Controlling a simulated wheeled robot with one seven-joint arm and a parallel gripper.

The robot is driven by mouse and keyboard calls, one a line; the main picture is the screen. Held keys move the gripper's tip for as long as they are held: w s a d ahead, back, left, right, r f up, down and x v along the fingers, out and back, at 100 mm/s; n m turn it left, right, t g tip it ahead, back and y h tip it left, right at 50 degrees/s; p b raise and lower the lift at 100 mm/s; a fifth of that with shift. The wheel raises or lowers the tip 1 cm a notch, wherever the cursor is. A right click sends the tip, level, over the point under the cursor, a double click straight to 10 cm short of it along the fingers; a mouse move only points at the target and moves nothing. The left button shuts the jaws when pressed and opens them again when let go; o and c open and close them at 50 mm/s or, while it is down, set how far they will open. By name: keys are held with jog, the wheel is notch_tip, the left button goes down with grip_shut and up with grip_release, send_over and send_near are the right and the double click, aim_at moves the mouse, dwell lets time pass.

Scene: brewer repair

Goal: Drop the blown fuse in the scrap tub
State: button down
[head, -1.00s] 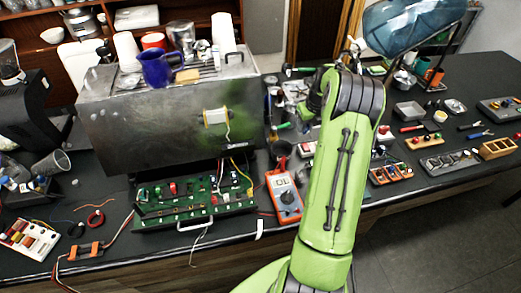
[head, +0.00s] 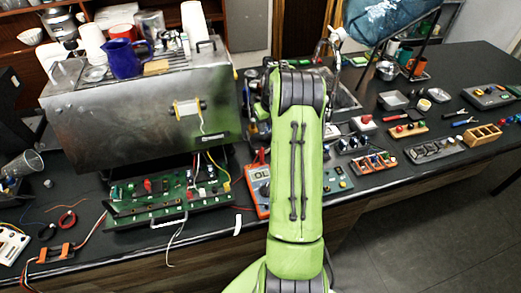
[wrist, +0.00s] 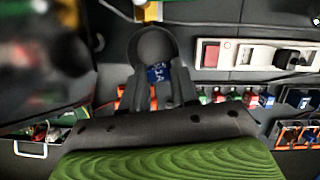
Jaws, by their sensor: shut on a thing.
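In the wrist view my gripper (wrist: 158,82) points up the picture, its dark fingers close together. It is shut on a small blue fuse (wrist: 157,73) with pale markings; only part of the fuse shows between the fingers. A round dark shape sits at the fingertips, and I cannot tell what it is. In the head view my green arm hides the gripper and the fuse. I cannot pick out the scrap tub for certain in either view.
The steel brewer (head: 140,105) and its green circuit board (head: 165,195) stand left of my arm. An orange multimeter (head: 257,185) lies close beside the arm. Right of it are a fuse rack (head: 375,163), metal trays (head: 393,100) and a wooden compartment box (head: 483,136).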

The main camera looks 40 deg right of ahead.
jog(key=shift+r, duration=0.15)
jog(key=c, duration=0.8)
grip_release()
jog(key=v, duration=1.5)
jog(key=shift+s+r, duration=0.25)
jog(key=shift+r, duration=0.1)
